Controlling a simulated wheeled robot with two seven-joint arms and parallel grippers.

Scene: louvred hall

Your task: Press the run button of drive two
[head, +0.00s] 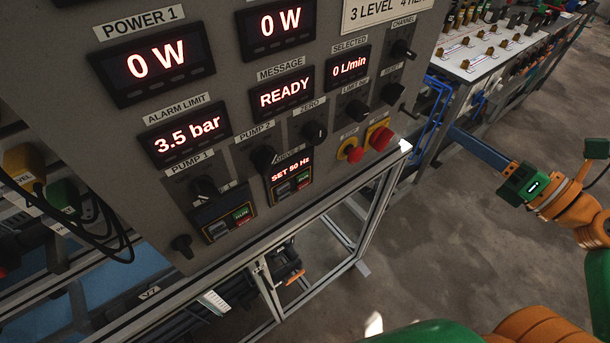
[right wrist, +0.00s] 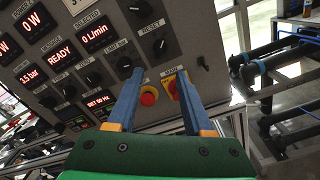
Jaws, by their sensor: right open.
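The drive two unit (head: 268,196) sits low on the grey control panel, under the pump 2 and zero knobs. Its red display reads SET 50 Hz. In the right wrist view the drive two display (right wrist: 98,101) is left of my fingers. My right gripper (head: 455,132) is right of the panel in the head view, well apart from the drive. In the right wrist view its two blue fingers (right wrist: 160,73) are spread and empty. My left gripper is not in view.
A similar drive (head: 222,225) with a green button is lower left. A red stop button (head: 354,153) and a red main switch (head: 381,138) lie right of drive two. Several knobs stick out above.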

